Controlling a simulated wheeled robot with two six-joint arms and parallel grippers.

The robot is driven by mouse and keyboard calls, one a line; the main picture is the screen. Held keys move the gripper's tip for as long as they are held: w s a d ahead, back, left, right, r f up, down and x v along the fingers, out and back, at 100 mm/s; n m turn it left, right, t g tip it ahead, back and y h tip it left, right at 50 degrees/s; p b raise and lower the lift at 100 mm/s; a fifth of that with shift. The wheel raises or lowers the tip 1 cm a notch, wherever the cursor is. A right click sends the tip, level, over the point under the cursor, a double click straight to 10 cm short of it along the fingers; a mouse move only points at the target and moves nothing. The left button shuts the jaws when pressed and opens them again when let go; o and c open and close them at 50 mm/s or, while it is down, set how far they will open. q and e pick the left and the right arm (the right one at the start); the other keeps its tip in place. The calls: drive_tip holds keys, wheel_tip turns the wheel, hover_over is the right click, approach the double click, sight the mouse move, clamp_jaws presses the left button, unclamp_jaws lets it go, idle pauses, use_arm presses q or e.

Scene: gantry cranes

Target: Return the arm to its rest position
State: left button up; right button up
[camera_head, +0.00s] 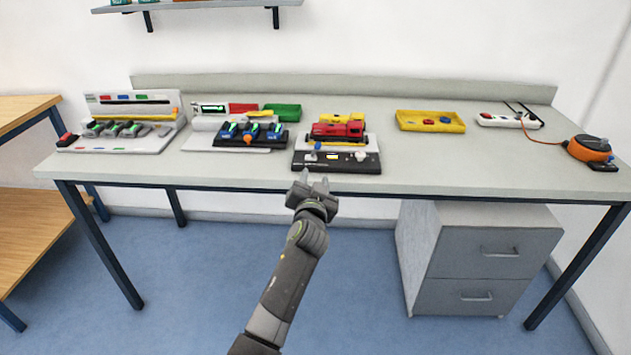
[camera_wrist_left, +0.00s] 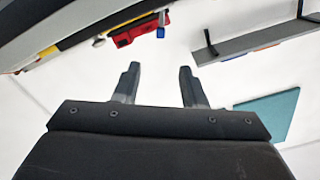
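My left arm (camera_head: 285,280) reaches up from the bottom middle of the head view. Its gripper (camera_head: 314,178) is at the front edge of the table, just in front of the black control panel (camera_head: 338,163) in that view. The left wrist view shows the two gripper fingers (camera_wrist_left: 158,85) standing apart with nothing between them. Behind them there is mostly white wall. The red model (camera_wrist_left: 135,30) appears upside down near the top of the wrist view, clear of the fingers. My right gripper is not in view.
The table (camera_head: 480,165) carries several model stations, a yellow tray (camera_head: 400,120), a white power strip (camera_head: 508,121) and an orange device (camera_head: 588,149). A drawer cabinet (camera_head: 480,255) stands under it at the right. A wooden shelf unit (camera_head: 25,230) is at the left. The blue floor is clear around my arm.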

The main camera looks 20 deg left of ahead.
use_arm(q)
drive_tip(key=s+a+f+g+h, duration=0.15)
drive_tip(key=s+f, duration=0.25)
drive_tip(key=f, duration=0.8)
drive_tip(key=s+a+f+g+h, duration=0.1)
drive_tip(key=s+f+g, duration=0.2)
drive_tip(key=f, duration=0.8)
drive_tip(key=s+a+f+g+p, duration=0.2)
drive_tip(key=s+a+f+g, duration=0.15)
drive_tip(key=s+f, duration=1)
drive_tip(key=s+a+f+n+g, duration=0.1)
drive_tip(key=s+f+g, duration=0.1)
drive_tip(key=s+f, duration=0.65)
drive_tip(key=s+a+f+g, duration=0.1)
drive_tip(key=s+f+g, duration=0.35)
drive_tip(key=s, duration=0.75)
drive_tip(key=s+a+f+n+g, duration=0.1)
drive_tip(key=s+f, duration=0.2)
drive_tip(key=s, duration=0.7)
drive_tip(key=s+a+f+n, duration=0.1)
drive_tip(key=s+f, duration=0.2)
drive_tip(key=s, duration=0.8)
drive_tip(key=shift+s+g+h+p, duration=0.25)
drive_tip(key=shift+g+h+p, duration=0.1)
drive_tip(key=shift+h+p, duration=0.1)
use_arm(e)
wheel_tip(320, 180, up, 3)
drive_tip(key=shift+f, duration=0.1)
